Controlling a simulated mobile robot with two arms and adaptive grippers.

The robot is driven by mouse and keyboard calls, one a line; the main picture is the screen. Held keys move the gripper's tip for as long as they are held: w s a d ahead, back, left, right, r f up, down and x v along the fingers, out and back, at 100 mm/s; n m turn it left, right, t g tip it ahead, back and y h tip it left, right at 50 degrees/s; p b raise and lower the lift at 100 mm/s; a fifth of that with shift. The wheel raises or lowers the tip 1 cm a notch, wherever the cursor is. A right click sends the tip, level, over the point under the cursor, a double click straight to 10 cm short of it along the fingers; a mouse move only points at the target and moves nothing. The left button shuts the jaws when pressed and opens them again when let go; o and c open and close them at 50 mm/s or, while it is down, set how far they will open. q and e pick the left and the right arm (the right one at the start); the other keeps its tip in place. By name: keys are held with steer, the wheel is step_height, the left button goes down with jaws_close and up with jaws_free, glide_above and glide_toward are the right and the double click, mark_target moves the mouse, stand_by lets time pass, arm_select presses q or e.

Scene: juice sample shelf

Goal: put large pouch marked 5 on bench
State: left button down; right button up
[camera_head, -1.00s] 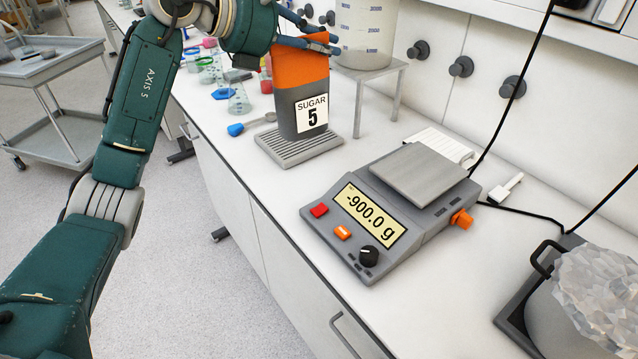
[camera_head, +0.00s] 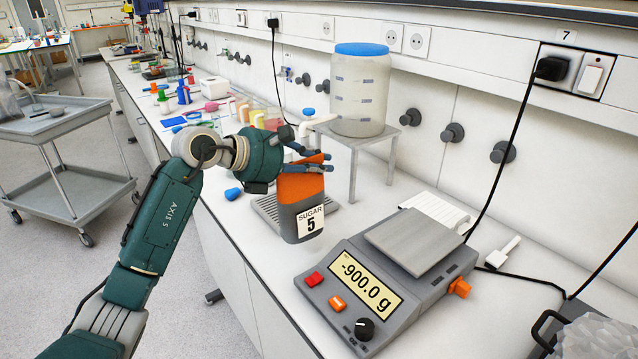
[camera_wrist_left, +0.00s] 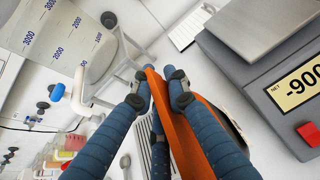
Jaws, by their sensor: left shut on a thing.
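The large pouch marked 5 (camera_head: 301,205) has an orange top, a grey body and a white "SUGAR 5" label. My left gripper (camera_head: 308,162) is shut on its orange top and holds it upright. In the wrist view the blue fingers (camera_wrist_left: 159,82) pinch the orange pouch top (camera_wrist_left: 196,140) from both sides. The pouch hangs in front of the ribbed grey tray (camera_head: 265,208) and hides part of it; whether its bottom touches anything cannot be told. The white bench (camera_head: 368,205) lies beneath. My right gripper is not in view.
A grey scale (camera_head: 385,275) reading -900.0 g stands close to the right of the pouch. A large blue-lidded container (camera_head: 360,90) stands on a small grey stand behind it. Narrow bare bench lies around the pouch.

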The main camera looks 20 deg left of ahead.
mark_target(319, 184)
arm_select(q)
steer(key=shift+f+p, duration=0.3)
steer(key=shift+f, duration=2.2)
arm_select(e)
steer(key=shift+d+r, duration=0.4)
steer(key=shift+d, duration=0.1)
arm_select(q)
steer(key=c, duration=2.1)
jaws_free()
steer(key=shift+f, duration=0.25)
steer(key=o, duration=0.4)
steer(key=shift+r, duration=0.15)
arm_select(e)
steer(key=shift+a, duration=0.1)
